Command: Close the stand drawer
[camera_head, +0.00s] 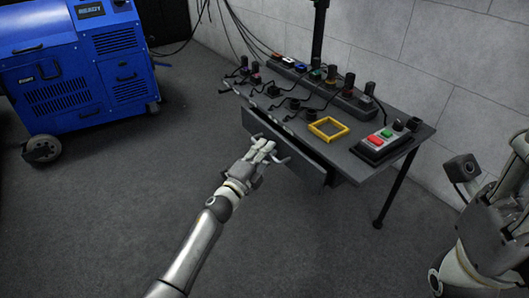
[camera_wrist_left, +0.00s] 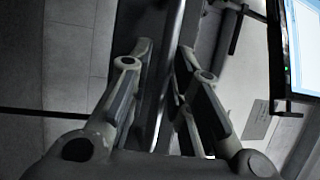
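The stand (camera_head: 362,166) is a dark table against the wall in the head view. Its drawer (camera_head: 305,166) is the dark box under the tabletop's front edge; how far it stands out is hard to tell. My left gripper (camera_head: 268,147) is at the drawer's front. In the left wrist view, the left gripper's fingers (camera_wrist_left: 164,85) are apart, with a dark bar or edge running between them; I cannot tell whether they touch it. My right gripper (camera_head: 508,190) is at the right edge, partly cut off, away from the stand; its opening is unclear.
A yellow square frame (camera_head: 328,129), a box with red and green buttons (camera_head: 380,141) and several cabled parts lie on the stand. A blue wheeled machine (camera_head: 70,75) stands at the upper left. The floor (camera_head: 110,215) before the stand is clear. The left wrist view shows a bright screen (camera_wrist_left: 300,45).

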